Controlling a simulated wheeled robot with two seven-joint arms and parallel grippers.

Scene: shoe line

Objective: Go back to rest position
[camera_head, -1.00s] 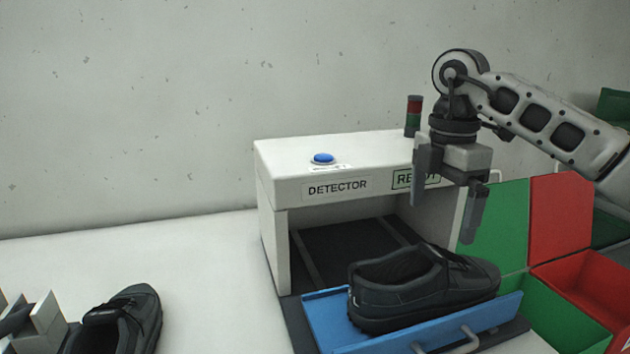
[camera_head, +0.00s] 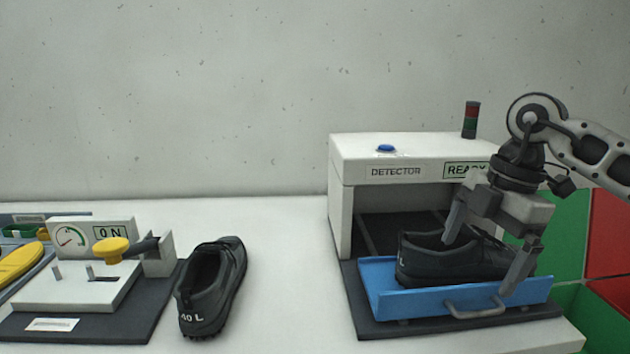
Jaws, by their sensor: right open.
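My right gripper (camera_head: 482,255) is open, its fingers pointing down. In the picture it overlaps the black shoe (camera_head: 425,262) on the blue tray (camera_head: 390,304); I cannot tell whether it touches the shoe. One finger shows in front of the shoe's opening, the other in front of the toe end and the tray's front. The tray is pulled out at the mouth of the white detector (camera_head: 345,150). A second black shoe (camera_head: 212,285), marked "40 L", stands on the white table left of the detector. My left gripper is not in view.
A blue button (camera_head: 385,148) and a red-green signal lamp (camera_head: 471,120) are on the detector, whose label reads "READY", partly covered. A gauge device (camera_head: 92,233) with a yellow knob stands at the left. Green (camera_head: 565,235) and red (camera_head: 608,235) bins are at the right.

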